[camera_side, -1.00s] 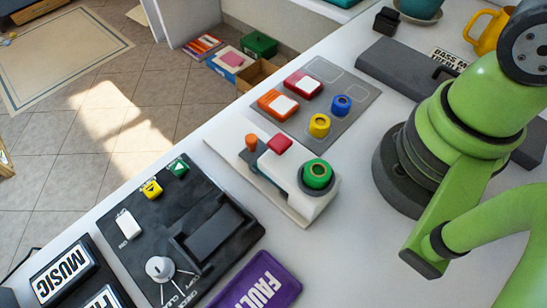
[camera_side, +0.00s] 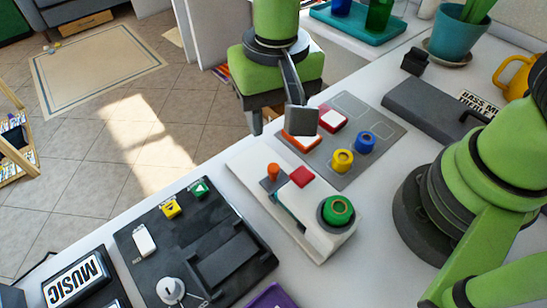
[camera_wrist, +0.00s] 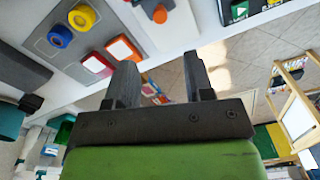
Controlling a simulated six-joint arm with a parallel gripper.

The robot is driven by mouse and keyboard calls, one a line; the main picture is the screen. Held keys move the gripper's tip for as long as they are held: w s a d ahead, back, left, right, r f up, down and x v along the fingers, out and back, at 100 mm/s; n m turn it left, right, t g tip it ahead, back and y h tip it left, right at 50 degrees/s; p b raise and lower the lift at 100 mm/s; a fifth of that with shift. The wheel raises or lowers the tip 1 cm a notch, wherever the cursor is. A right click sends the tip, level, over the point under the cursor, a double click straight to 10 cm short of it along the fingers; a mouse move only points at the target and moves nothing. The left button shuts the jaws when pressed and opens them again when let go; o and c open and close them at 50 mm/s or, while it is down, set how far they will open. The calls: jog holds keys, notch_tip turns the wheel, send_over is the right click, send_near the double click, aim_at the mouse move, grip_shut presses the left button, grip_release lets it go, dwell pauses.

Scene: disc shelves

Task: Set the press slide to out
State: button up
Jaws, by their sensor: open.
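The white press (camera_side: 315,235) stands mid-table on a pale base plate. An orange knob (camera_side: 272,171) stands upright at its left end, beside a red block (camera_side: 302,176). A green ring (camera_side: 337,210) sits on a dark round holder at its right end. I cannot tell for sure which part is the slide. My gripper (camera_side: 278,122) is open and empty, behind and above the knob near the table's far edge. In the wrist view its jaws (camera_wrist: 162,78) are apart, with the knob (camera_wrist: 160,14) beyond them at the top; nothing is between the fingers.
A grey panel (camera_side: 377,112) behind the press holds a yellow ring (camera_side: 343,160), a blue ring (camera_side: 365,142), and red and orange pieces close to my gripper. A black control panel (camera_side: 150,232) lies to the left. A dark grey box (camera_side: 425,105) lies at the right.

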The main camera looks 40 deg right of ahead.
aim_at(274, 167)
jog(key=shift+s+a+f, duration=0.1)
jog(key=shift+a+f, duration=0.1)
jog(key=shift+f, duration=0.6)
notch_tip(274, 167, down, 9)
